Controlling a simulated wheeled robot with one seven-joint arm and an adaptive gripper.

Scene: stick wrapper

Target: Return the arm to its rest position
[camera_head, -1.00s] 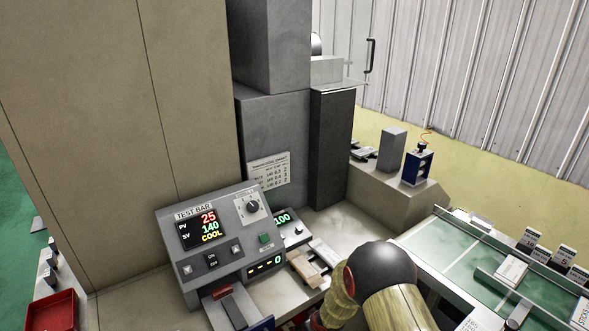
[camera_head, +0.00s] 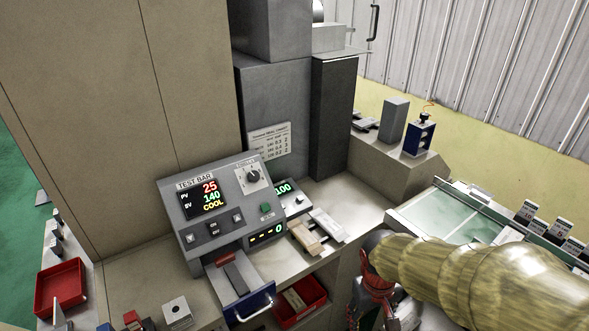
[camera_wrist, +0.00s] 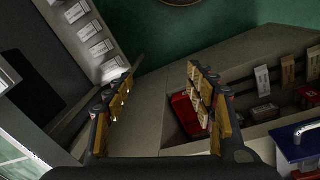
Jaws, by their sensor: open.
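My arm (camera_head: 470,270), in a yellowish sleeve, reaches in from the lower right of the head view. Its red and dark wrist end hangs near the bottom, in front of the bench edge. My gripper (camera_wrist: 158,95) shows in the wrist view with its two yellow-padded fingers wide apart. Nothing is between the fingers. Grey bench surface and green floor lie beyond them. In the head view the fingertips are not clearly seen.
The test bar panel (camera_head: 215,205) stands at centre left, with an open blue-fronted drawer (camera_head: 250,303) below it. A red bin (camera_head: 298,300) is beside the drawer and a red tray (camera_head: 60,285) at far left. A green-topped table (camera_head: 445,215) is at right.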

